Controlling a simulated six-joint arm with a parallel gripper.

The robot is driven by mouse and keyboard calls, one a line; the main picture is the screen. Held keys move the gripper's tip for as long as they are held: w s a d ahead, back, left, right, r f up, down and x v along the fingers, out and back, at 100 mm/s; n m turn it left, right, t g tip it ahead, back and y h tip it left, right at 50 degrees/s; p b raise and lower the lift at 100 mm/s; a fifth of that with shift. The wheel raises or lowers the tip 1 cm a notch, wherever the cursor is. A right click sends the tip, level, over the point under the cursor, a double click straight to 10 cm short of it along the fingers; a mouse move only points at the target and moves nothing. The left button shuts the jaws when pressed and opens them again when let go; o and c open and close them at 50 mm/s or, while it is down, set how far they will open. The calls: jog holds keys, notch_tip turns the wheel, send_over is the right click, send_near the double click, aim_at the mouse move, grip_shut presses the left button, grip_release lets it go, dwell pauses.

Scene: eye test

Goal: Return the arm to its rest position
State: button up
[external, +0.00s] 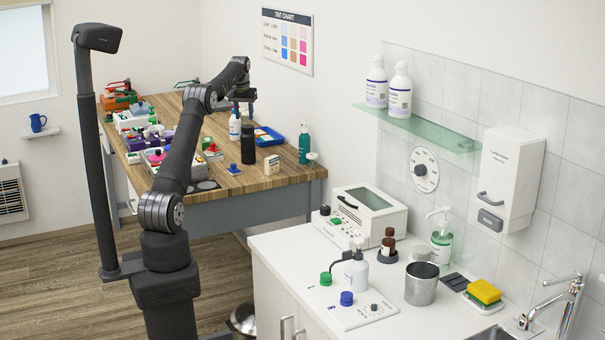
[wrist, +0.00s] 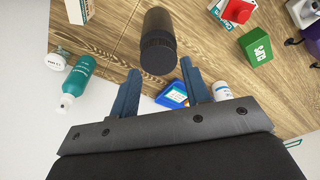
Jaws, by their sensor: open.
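My arm reaches from its base at the lower left out over the wooden bench (external: 262,185). My gripper (external: 243,97) is over the back part of the bench, above a black cylinder (external: 248,145). In the wrist view my gripper (wrist: 160,70) has its two blue-grey fingers spread apart, with nothing seen held between them. The black cylinder (wrist: 158,45) shows just past the fingertips; whether it touches a finger I cannot tell. A blue tray (wrist: 172,97) shows between the fingers, farther below.
A teal bottle (external: 304,146), a white bottle (external: 234,126) and a small box (external: 272,164) stand near the cylinder. A green block (wrist: 255,47) lies at the right of the wrist view. Crowded bins fill the bench's left side. A dark post (external: 92,150) rises beside my base.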

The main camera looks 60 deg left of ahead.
jog(key=s+d+f+m, duration=0.1)
jog(key=d+f, duration=0.1)
jog(key=d, duration=0.9)
jog(key=s+d+f+m, duration=0.1)
jog(key=s+d+f, duration=0.1)
jog(key=d, duration=1)
jog(key=shift+s+f+m, duration=0.2)
jog(key=shift+f+m, duration=0.1)
jog(key=shift+f, duration=0.15)
jog(key=w+a+r, duration=0.2)
jog(key=a, duration=0.5)
jog(key=w+a+r+n, duration=0.1)
jog(key=w+a+r, duration=0.1)
jog(key=a, duration=0.5)
jog(key=shift+w+a+n, duration=0.3)
jog(key=shift+w+a, duration=0.1)
jog(key=shift+w, duration=0.05)
jog(key=shift+r, duration=0.1)
jog(key=shift+d, duration=0.1)
